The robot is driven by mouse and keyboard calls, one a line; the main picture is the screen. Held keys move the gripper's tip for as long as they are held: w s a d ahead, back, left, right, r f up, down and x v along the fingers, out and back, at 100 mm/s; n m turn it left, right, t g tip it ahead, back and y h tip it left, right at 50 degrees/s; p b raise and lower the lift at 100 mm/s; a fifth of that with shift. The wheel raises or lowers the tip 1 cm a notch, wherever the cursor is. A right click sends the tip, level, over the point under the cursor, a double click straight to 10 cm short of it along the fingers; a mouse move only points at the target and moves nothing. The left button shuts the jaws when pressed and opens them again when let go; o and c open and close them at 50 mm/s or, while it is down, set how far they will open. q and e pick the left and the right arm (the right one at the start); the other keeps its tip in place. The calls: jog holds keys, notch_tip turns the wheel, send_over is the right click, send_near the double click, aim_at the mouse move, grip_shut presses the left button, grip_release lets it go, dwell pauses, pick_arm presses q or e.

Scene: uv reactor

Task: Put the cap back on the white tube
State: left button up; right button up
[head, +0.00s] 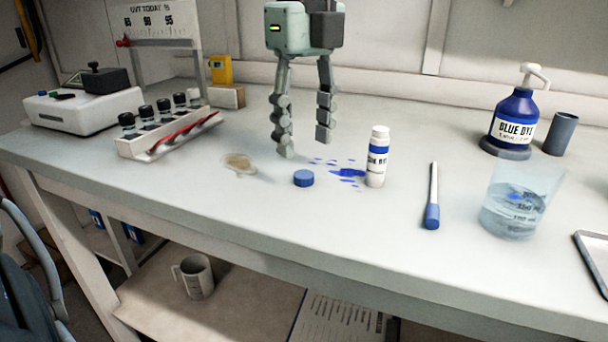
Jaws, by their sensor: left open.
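The white tube (376,167) stands upright on the bench, with a blue band and a dark-lettered label. Its top is white. A blue cap (303,178) lies on the bench to the left of the tube, apart from it. My left gripper (305,148) is open and empty, pointing down above the bench. Its fingers are behind and above the blue cap and left of the tube. My right gripper does not show.
Blue spots (346,172) mark the bench between cap and tube. A blue-ended stick (432,205), a beaker of liquid (513,205) and a blue dye pump bottle (514,115) stand or lie to the right. A vial rack (165,140) is left. The front edge is clear.

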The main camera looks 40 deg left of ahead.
aim_at(303, 174)
pick_arm(q)
jog(key=shift+f, duration=0.35)
jog(key=f, duration=0.4)
jog(key=shift+w+a+f, duration=0.1)
jog(key=shift+a+f, duration=0.15)
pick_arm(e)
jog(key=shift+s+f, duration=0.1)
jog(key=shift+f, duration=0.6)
pick_arm(q)
jog(key=shift+c, duration=0.6)
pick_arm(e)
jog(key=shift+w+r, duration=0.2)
pick_arm(q)
jog(key=c, duration=0.6)
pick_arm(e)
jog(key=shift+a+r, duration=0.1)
